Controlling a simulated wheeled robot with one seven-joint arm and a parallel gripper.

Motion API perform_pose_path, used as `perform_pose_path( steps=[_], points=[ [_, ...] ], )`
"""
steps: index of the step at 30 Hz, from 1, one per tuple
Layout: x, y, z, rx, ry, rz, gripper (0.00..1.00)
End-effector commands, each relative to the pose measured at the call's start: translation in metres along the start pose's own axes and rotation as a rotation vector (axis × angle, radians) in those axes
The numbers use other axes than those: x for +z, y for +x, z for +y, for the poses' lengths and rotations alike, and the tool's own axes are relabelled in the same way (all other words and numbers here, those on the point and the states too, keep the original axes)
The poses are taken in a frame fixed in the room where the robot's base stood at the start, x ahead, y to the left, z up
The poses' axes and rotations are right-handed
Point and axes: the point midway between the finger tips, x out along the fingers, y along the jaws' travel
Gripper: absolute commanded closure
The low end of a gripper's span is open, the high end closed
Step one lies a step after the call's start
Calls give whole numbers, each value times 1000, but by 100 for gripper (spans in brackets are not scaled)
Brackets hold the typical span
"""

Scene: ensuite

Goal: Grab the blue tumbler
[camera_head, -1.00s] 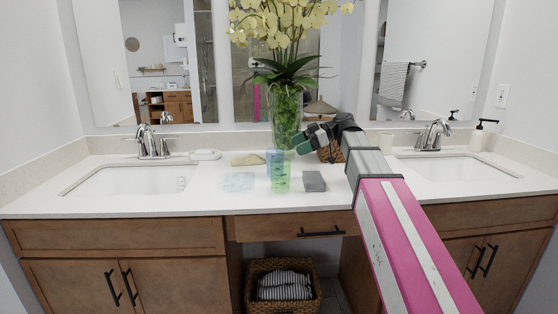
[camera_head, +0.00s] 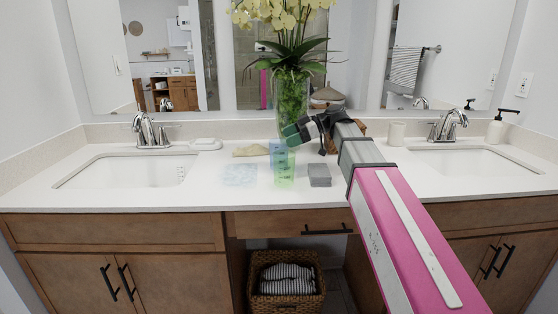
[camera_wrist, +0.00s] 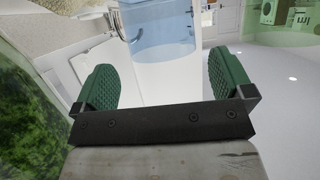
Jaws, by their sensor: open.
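The blue tumbler (camera_head: 278,152) stands on the white counter, just behind the green tumbler (camera_head: 285,171) and partly hidden by it. It is clear blue. My gripper (camera_head: 291,134) is above and just behind the tumblers, in front of the glass vase. In the wrist view, my gripper (camera_wrist: 157,85) has its two green pads wide apart with nothing between them. The blue tumbler (camera_wrist: 160,28) shows ahead of the pads, roughly centred between them and apart from them. Part of the green tumbler (camera_wrist: 285,22) shows at the upper right.
A glass vase (camera_head: 291,100) with yellow orchids stands close behind my gripper. A grey block (camera_head: 319,175), a pale blue cloth-like piece (camera_head: 240,174) and a beige item (camera_head: 252,150) lie nearby. Sinks (camera_head: 125,170) lie at left and right. A beige cup (camera_head: 396,134) stands right of my arm.

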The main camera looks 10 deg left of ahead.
Motion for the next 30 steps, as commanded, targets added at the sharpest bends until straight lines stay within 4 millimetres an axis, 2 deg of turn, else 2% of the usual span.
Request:
perform_pose_path(
  steps=[9, 17, 23, 24, 30],
  points=[
    [1, 41, -3, -2, 0, 0, 1],
    [1, 45, -2, 0, 0, 0, 1],
    [1, 45, -2, 0, 0, 0, 63],
    [1, 45, -2, 0, 0, 0, 67],
    [0, 45, -2, 0, 0, 0, 67]
  ],
)
